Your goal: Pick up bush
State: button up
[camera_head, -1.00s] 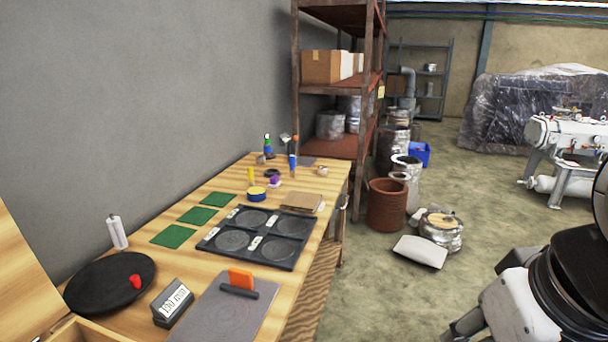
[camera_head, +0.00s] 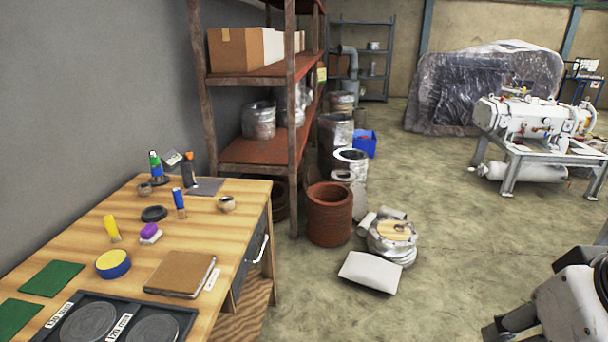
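No part is clearly marked as the bush. Two small metallic ring-like pieces stand on the wooden table: a light one (camera_head: 227,203) near the right edge and a darker one (camera_head: 145,189) farther back on the left. A black ring (camera_head: 154,214) lies flat between them. Which of these is the bush, I cannot tell. Part of my arm shows at the lower right, over the floor and well apart from the table. A dark grey end piece (camera_head: 508,322) there may be my gripper, but its fingers cannot be made out.
The wooden table (camera_head: 75,232) also holds a brown notebook (camera_head: 180,273), a blue-yellow tape roll (camera_head: 113,264), bottles, green mats and a black tray. A rusty shelf (camera_head: 250,150) stands behind it.

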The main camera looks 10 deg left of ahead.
aim_at(227, 203)
jog(key=i+l+u, duration=0.1)
jog(key=i+u, duration=0.2)
jog(key=i, duration=0.15)
jog(key=i+l+u, duration=0.15)
jog(key=i+u, duration=0.15)
jog(key=i, duration=0.15)
jog(key=i+l+u, duration=0.3)
jog(key=i, duration=0.15)
jog(key=i+l+u, duration=0.3)
jog(key=u, duration=0.15)
jog(key=i+l+u, duration=0.3)
jog(key=l+u, duration=0.15)
jog(key=i+l+u, duration=0.2)
jog(key=l+u, duration=0.3)
